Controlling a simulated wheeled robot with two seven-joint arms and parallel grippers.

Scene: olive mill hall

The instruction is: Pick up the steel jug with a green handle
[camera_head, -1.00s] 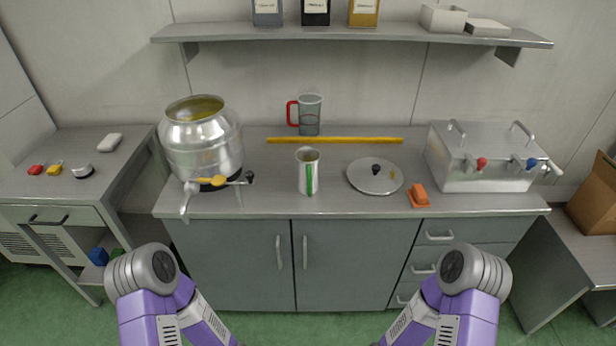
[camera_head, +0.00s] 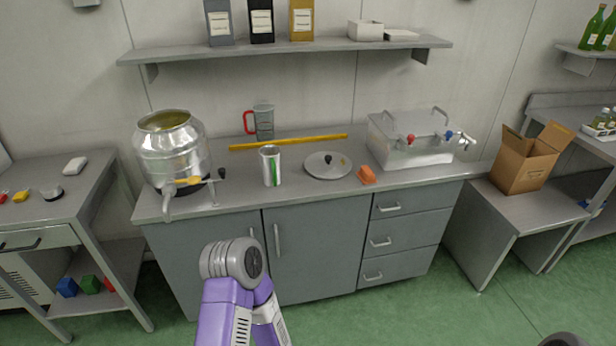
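The steel jug with a green handle (camera_head: 267,167) stands upright on the grey counter (camera_head: 236,197), near its front edge. Its green handle (camera_head: 274,173) shows as a vertical strip on the side facing me. In the head view one of my purple arms rises from the bottom, left of centre, below the counter front; its gripper is not visible. My other arm is almost wholly out of view. Neither gripper is in the picture.
A large steel vat (camera_head: 173,153) with a tap stands left of the jug. Behind are a red-handled pitcher (camera_head: 263,121) and yellow bar (camera_head: 290,142).

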